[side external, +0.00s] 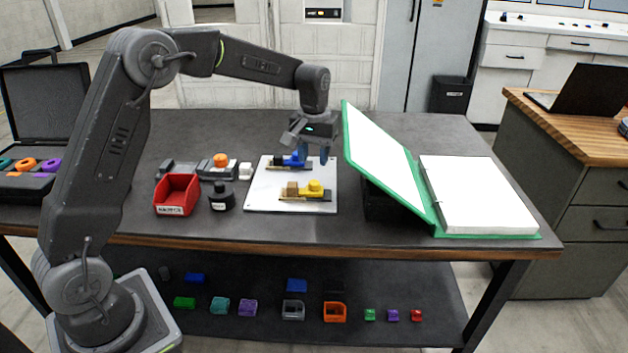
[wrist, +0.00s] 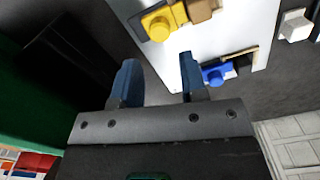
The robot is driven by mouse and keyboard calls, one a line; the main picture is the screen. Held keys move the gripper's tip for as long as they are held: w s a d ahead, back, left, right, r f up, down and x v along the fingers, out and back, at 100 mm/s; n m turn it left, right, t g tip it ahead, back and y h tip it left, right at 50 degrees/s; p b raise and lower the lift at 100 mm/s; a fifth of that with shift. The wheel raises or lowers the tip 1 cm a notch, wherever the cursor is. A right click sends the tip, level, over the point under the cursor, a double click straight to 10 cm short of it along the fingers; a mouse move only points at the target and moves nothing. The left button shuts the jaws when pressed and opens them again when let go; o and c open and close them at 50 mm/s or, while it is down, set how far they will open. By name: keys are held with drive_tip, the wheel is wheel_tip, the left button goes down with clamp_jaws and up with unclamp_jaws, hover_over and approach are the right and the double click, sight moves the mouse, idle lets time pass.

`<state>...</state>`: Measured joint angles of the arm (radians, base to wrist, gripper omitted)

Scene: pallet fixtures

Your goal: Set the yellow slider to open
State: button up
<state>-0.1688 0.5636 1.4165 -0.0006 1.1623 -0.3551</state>
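The yellow slider (side external: 315,188) sits on a dark rail on the white plate (side external: 262,200), with a tan-brown block (side external: 292,188) at its left. In the wrist view the yellow slider (wrist: 158,25) is at the top, beside the brown block (wrist: 201,9). A blue slider (side external: 293,160) is on a second rail at the plate's back; it also shows in the wrist view (wrist: 214,74). My gripper (side external: 314,158) is above the plate's back right part, near the blue slider. In the wrist view its blue fingers (wrist: 158,60) are apart with nothing between them.
A green binder (side external: 440,222) with a tilted cover stands close to the right of my gripper. The table front below the plate is clear.

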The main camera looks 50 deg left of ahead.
sight(314, 182)
wheel_tip(314, 182, down, 7)
drive_tip(key=shift+f, duration=0.15)
drive_tip(key=shift+c, duration=0.3)
clamp_jaws()
